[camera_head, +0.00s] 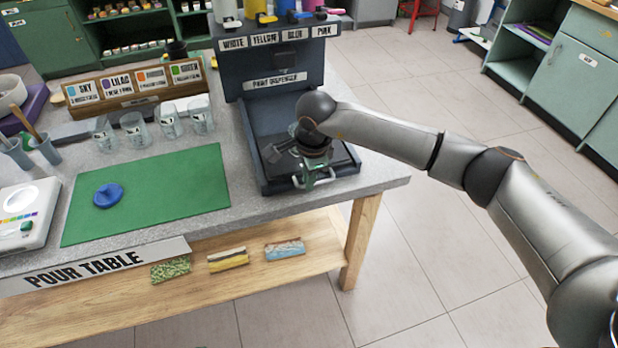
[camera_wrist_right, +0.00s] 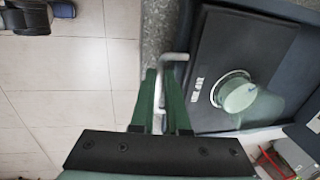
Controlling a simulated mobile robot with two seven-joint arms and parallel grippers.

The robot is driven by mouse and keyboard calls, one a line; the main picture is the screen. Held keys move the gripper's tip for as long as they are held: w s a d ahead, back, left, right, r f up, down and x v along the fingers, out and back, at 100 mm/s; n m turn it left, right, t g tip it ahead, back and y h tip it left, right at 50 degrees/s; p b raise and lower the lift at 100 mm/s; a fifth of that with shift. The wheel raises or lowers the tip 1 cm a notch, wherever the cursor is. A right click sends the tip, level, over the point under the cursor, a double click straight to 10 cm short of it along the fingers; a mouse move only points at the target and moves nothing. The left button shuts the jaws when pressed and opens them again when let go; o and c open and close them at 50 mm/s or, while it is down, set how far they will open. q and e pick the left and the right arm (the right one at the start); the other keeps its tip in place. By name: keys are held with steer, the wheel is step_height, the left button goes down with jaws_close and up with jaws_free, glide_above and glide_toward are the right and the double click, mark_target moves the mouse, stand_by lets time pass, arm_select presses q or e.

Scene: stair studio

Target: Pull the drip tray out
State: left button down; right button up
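The dark drip tray (camera_wrist_right: 211,112) sits in the base of the grey paint dispenser (camera_head: 240,130). Its label and metal handle (camera_wrist_right: 172,57) show in the right wrist view. In the head view part of the tray (camera_head: 343,160) shows beside my right gripper (camera_head: 312,180), which points down at the tray's front edge. In the wrist view the green fingers of my right gripper (camera_wrist_right: 161,88) stand on both sides of the handle bar and appear closed on it. A pale green round thing (camera_wrist_right: 238,96) shows over a light ring on the tray. My left gripper is not in view.
A green mat (camera_head: 150,200) with a blue puck (camera_head: 108,195) lies left of the dispenser. Several clear cups (camera_head: 135,130) stand behind the mat, before a labelled wooden rack (camera_head: 135,88). Bare tabletop (camera_head: 385,175) and open floor (camera_head: 450,260) lie right of the dispenser.

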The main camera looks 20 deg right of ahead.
steer(key=o, duration=0.4)
steer(key=shift+o, duration=0.2)
step_height(320, 180, up, 12)
steer(key=s+b, duration=0.1)
steer(key=s, duration=0.1)
steer(key=shift+r, duration=0.15)
steer(key=shift+s+d, duration=0.1)
